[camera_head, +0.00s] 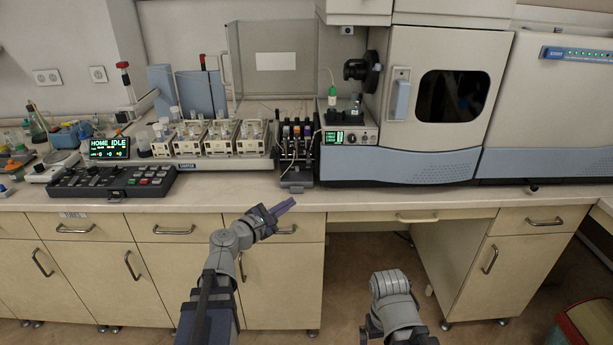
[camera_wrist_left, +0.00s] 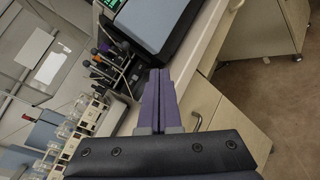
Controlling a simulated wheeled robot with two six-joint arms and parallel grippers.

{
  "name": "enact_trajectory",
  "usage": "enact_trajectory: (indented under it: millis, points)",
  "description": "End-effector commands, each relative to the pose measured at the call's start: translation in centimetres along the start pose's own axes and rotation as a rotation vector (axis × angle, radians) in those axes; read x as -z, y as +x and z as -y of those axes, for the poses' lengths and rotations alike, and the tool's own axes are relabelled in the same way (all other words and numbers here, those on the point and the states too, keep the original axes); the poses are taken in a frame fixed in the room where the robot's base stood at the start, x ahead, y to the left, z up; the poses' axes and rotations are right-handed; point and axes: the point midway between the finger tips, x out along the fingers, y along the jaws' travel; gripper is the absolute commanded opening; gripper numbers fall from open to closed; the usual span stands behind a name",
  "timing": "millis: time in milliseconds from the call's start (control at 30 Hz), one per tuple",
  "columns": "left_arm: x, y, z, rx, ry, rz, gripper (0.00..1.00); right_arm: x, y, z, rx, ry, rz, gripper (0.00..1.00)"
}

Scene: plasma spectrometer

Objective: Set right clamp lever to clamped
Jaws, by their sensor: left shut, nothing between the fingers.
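A small dark pump unit (camera_head: 296,150) stands on the bench left of the big spectrometer, with a row of several upright levers (camera_head: 296,122) on top. Which lever is the right clamp lever, and its position, are too small to tell. The pump unit also shows in the left wrist view (camera_wrist_left: 122,58), ahead and to the left of the fingers. My left gripper (camera_head: 288,205) has purple fingers, shut and empty, in front of the bench's front edge and apart from the pump. It shows in the left wrist view (camera_wrist_left: 159,76) too. My right gripper is out of view; only part of that arm shows.
The spectrometer (camera_head: 430,165) fills the bench right of the pump. An autosampler with bottle racks (camera_head: 215,140) and a clear screen (camera_head: 275,60) are to the left. A control panel (camera_head: 112,182) lies further left. Drawers (camera_head: 160,228) are below the bench edge.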

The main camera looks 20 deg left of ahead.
Motion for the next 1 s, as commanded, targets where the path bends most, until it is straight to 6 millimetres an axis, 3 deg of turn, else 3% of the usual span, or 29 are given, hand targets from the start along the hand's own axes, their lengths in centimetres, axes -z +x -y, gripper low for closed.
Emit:
enact_trajectory:
  millis: [100,200,633,767,1000]
  points:
    - [1.9,-1.1,-2.6,-0.100,-0.114,-0.011,0.00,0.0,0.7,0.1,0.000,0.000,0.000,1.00]
    - [2.5,-1.6,-3.7,-0.141,-0.166,-0.012,0.00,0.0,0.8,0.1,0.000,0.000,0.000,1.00]
    - [2.6,-1.5,-4.1,-0.155,-0.184,-0.012,0.00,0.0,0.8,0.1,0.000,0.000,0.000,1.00]
    - [2.7,-0.3,-4.3,-0.153,-0.183,-0.010,0.00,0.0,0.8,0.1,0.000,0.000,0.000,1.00]
    - [2.9,4.5,-5.1,-0.152,-0.183,-0.010,0.00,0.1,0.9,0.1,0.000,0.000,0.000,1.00]
